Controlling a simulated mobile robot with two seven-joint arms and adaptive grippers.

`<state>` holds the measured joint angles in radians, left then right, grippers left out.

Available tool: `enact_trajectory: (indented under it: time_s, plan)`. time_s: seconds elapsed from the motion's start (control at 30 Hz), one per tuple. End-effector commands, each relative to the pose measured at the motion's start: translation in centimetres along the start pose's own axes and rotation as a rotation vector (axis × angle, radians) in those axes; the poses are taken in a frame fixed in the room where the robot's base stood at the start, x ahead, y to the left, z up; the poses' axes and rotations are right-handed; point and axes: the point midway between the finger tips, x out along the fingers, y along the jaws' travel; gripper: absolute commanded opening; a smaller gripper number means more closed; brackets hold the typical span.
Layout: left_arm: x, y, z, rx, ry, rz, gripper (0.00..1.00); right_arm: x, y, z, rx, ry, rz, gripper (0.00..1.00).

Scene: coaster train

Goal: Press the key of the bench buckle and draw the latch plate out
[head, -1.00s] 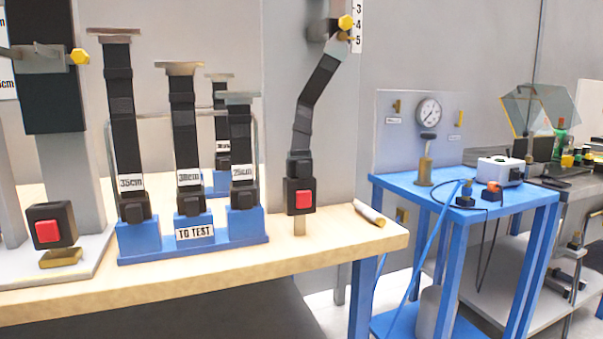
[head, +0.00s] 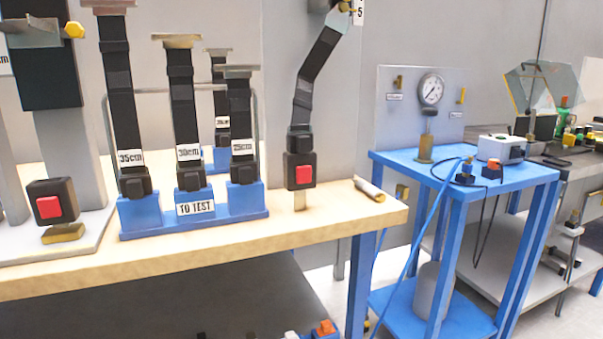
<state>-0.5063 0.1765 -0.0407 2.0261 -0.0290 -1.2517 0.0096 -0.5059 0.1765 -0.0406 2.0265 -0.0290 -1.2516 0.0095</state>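A black buckle with a red key (head: 303,174) stands on a short tan stalk at the bench's front edge. A dark belt (head: 318,62) rises from it and leans right toward a fixture at the top. A black block (head: 299,142) at the belt's lower end sits directly on top of the buckle; any metal tongue inside is hidden. A second black buckle with a red key (head: 48,207) sits on a brass-coloured foot on a grey plate at the left. Neither of my grippers is in view.
A blue rack (head: 240,222) marked TO TEST holds several upright belts left of the buckle. The wooden bench (head: 330,222) is clear in front. A blue cart (head: 480,180) with a gauge panel (head: 410,110) stands to the right.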

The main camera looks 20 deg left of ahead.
Motion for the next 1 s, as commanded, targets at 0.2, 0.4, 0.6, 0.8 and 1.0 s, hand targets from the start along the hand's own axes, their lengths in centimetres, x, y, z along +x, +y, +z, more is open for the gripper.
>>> enact_trajectory:
  time_s: [0.2, 0.4, 0.6, 0.8, 1.0]
  plan:
    - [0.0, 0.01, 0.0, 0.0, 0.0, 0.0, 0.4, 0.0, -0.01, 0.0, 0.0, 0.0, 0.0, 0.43]
    - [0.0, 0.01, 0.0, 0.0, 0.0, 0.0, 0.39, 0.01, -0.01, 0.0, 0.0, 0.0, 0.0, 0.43]
    - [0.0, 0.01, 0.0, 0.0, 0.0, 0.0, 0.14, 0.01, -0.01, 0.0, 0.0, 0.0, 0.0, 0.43]
    - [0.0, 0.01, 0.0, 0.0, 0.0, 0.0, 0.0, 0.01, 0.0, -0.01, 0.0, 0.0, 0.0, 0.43]
    - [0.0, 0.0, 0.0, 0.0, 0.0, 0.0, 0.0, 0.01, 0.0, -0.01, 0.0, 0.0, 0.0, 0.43]
